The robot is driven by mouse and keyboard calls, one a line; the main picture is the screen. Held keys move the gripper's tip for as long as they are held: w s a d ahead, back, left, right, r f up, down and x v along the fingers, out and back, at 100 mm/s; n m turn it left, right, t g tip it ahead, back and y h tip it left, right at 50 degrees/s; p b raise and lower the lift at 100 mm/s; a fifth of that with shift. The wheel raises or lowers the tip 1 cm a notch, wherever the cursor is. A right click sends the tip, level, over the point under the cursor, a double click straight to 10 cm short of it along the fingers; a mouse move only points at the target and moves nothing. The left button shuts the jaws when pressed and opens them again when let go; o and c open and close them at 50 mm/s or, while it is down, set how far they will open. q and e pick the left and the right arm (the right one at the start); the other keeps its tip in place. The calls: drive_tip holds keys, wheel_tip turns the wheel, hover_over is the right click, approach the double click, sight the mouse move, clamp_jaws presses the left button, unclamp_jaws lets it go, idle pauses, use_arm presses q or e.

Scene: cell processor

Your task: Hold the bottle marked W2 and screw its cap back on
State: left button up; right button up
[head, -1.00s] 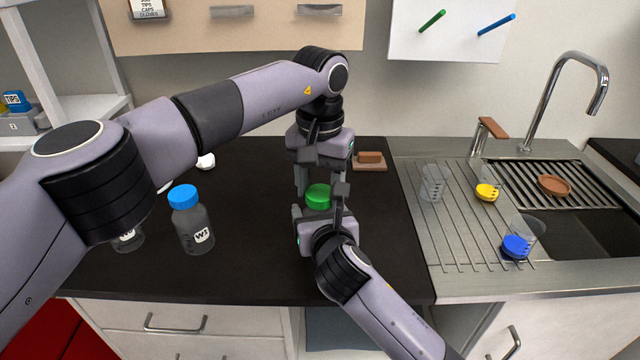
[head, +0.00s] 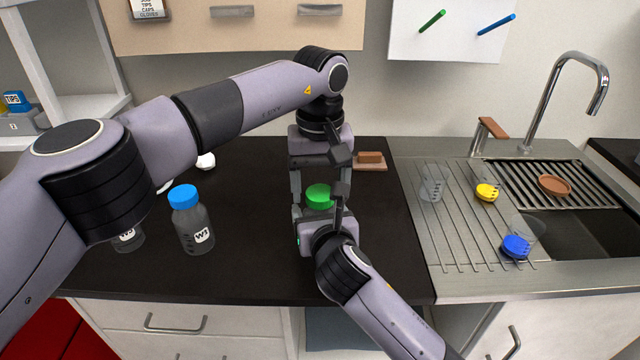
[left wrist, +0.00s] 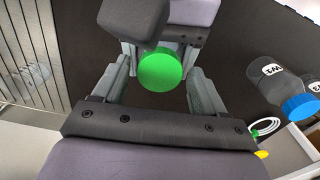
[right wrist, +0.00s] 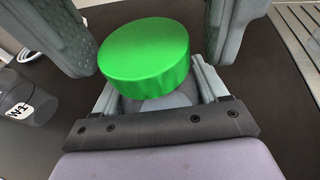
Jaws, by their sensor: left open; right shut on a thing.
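A green cap (head: 319,195) sits on top of a bottle between my two grippers. In the right wrist view the cap (right wrist: 145,58) is above a greyish clear body (right wrist: 160,102), mostly hidden; its label does not show. My right gripper (head: 320,215) is shut on this bottle from the front, below the cap. My left gripper (head: 318,183) points down from above, open, with one finger on each side of the cap. In the left wrist view the cap (left wrist: 161,70) lies between its fingers, with gaps visible.
A blue-capped bottle (head: 196,230), labelled W1 in the left wrist view, stands left on the dark counter. Another bottle (head: 128,238) is partly behind my left arm. A brown block (head: 370,158) lies behind. The sink and drainer (head: 455,225) with beakers are on the right.

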use_arm(q)
drive_tip(key=shift+n, duration=0.5)
drive_tip(key=n, duration=0.6)
drive_tip(key=shift+n, duration=0.3)
drive_tip(key=n, duration=0.2)
drive_tip(key=shift+n, duration=0.4)
drive_tip(key=n, duration=0.3)
